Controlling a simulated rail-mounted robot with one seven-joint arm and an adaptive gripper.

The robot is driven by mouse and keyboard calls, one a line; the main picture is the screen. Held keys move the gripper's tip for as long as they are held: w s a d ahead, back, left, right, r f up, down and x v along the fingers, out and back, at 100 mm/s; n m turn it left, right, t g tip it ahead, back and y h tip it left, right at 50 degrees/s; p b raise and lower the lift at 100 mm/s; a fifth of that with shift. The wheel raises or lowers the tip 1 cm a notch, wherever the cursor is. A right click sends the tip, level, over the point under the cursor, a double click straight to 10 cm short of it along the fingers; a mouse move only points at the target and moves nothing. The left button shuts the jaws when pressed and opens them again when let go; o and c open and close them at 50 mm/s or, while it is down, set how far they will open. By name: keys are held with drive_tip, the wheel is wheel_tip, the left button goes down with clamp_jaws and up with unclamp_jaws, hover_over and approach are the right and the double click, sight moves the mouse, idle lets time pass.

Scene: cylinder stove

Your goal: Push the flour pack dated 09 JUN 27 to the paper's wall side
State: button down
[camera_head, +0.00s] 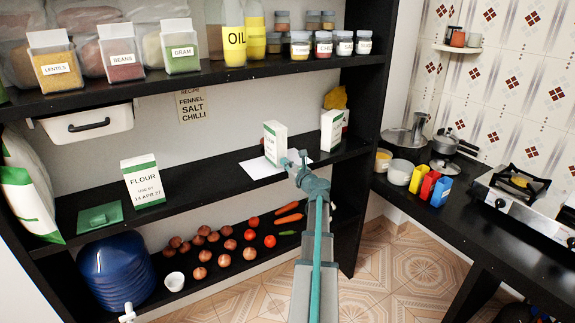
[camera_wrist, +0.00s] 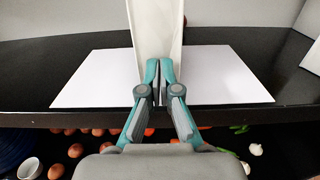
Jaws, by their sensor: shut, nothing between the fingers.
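A white and green flour pack (camera_head: 274,141) stands upright on the white paper (camera_head: 257,169) on the middle shelf. It also shows in the wrist view (camera_wrist: 150,28), above the paper (camera_wrist: 90,80). My gripper (camera_head: 294,160) is shut and empty; in the wrist view its fingertips (camera_wrist: 160,68) are at the pack's near face, and I cannot tell whether they touch. A second flour pack (camera_head: 143,185) stands at the left, its date seeming to read 14 APR 27. A third pack (camera_head: 331,131) stands right of the paper. The dates on the middle and right packs are unreadable.
A green flat item (camera_head: 100,216) and a large white-green bag (camera_head: 28,185) are at the shelf's left. The black shelf (camera_head: 205,185) is bare between the left pack and the paper. Jars (camera_head: 300,46) stand above; vegetables (camera_head: 228,244) lie below.

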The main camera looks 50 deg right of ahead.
drive_tip(key=x, duration=0.6)
drive_tip(key=shift+b, duration=0.35)
drive_tip(key=shift+s, duration=0.1)
